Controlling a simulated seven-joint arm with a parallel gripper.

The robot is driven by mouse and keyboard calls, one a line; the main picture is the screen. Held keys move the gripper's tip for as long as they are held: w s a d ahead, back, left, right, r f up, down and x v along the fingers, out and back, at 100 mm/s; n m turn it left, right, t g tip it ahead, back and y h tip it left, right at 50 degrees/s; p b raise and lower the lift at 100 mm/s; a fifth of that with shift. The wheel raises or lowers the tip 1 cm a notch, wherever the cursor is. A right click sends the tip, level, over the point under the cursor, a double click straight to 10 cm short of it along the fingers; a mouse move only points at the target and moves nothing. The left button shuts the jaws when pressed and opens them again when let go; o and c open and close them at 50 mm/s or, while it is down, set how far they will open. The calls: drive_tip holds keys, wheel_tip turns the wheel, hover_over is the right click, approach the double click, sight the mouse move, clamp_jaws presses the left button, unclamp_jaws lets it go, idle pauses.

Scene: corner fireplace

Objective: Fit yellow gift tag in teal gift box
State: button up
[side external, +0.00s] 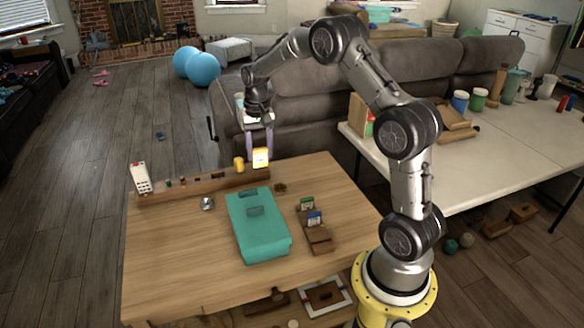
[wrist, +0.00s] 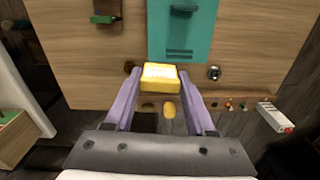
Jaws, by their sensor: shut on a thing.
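My gripper (side external: 260,152) is shut on the yellow gift tag (side external: 261,159), a small yellow block with a white face. In the wrist view, the tag (wrist: 159,77) sits between the lilac fingertips (wrist: 159,85). It is held above the table's far edge, near the wooden rail. The teal gift box (side external: 262,238) lies on the middle of the table, nearer the side camera than the tag and apart from it. Its top has a darker raised or recessed part and slot-like marks. In the wrist view, the box (wrist: 205,40) is beyond the tag, cut off by the top edge.
A wooden rail (side external: 205,187) with small pieces runs along the table's far edge. A yellow cylinder (side external: 239,164) and white remote-like object (side external: 141,177) stand there. A silver knob (side external: 207,203) is left of the box; a brown card holder (side external: 318,236) is right. The left front table is clear.

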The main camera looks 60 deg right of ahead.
drive_tip(key=shift+n, duration=0.4)
drive_tip(key=w, duration=0.1)
drive_tip(key=w+a+f, duration=0.2)
drive_tip(key=w, duration=0.1)
drive_tip(key=shift+w+f, duration=0.1)
drive_tip(key=shift+f, duration=0.05)
drive_tip(key=shift+f, duration=3.2)
drive_tip(key=shift+f, duration=1.1)
drive_tip(key=o, duration=1.3)
drive_tip(key=shift+c, duration=0.2)
